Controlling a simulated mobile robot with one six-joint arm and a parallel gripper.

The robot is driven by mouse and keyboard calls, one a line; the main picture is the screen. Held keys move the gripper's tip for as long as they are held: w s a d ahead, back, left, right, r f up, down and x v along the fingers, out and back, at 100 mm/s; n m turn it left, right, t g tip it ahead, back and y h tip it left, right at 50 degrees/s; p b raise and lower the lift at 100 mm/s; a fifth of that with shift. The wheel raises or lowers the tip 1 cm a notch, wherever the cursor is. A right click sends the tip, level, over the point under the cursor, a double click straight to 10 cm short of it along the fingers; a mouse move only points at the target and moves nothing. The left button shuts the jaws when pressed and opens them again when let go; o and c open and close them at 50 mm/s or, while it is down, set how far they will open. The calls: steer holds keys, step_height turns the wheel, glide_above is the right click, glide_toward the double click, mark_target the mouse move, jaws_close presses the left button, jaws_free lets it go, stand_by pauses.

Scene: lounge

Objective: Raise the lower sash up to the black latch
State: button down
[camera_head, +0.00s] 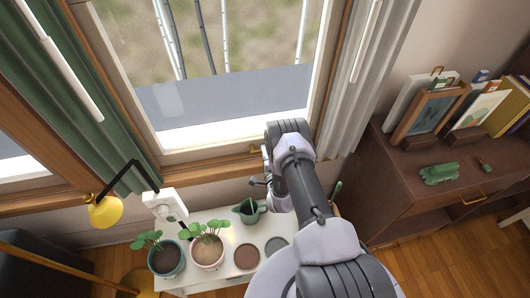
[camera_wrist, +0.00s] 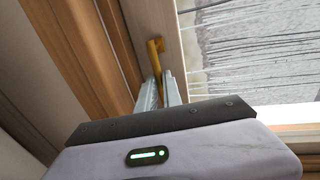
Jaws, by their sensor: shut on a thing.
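The window's lower sash (camera_head: 205,151) has a pale frame around a large pane, with its bottom rail just above the wooden sill. A small brass handle (camera_head: 255,149) sits on that rail. In the wrist view the brass handle (camera_wrist: 155,58) stands between the two grey fingers of my gripper (camera_wrist: 161,88), against the pale sash rail (camera_wrist: 166,22). My gripper is shut on the handle. In the head view my wrist partly covers the fingertips and the right end of the rail. I cannot make out the black latch in either view.
A white plant table (camera_head: 215,270) with potted seedlings (camera_head: 207,250) and a green watering can (camera_head: 248,210) stands below the window. A yellow lamp (camera_head: 104,211) is at the left. Curtains (camera_head: 365,75) hang at both sides. A brown cabinet (camera_head: 440,200) stands at the right.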

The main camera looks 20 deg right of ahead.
step_height(320, 180, up, 12)
steer(key=p, duration=0.9)
steer(key=c, duration=1.5)
jaws_free()
steer(key=p+v, duration=1.6)
steer(key=v, duration=0.1)
steer(key=shift+s+a+r, duration=0.1)
steer(key=shift+s, duration=0.05)
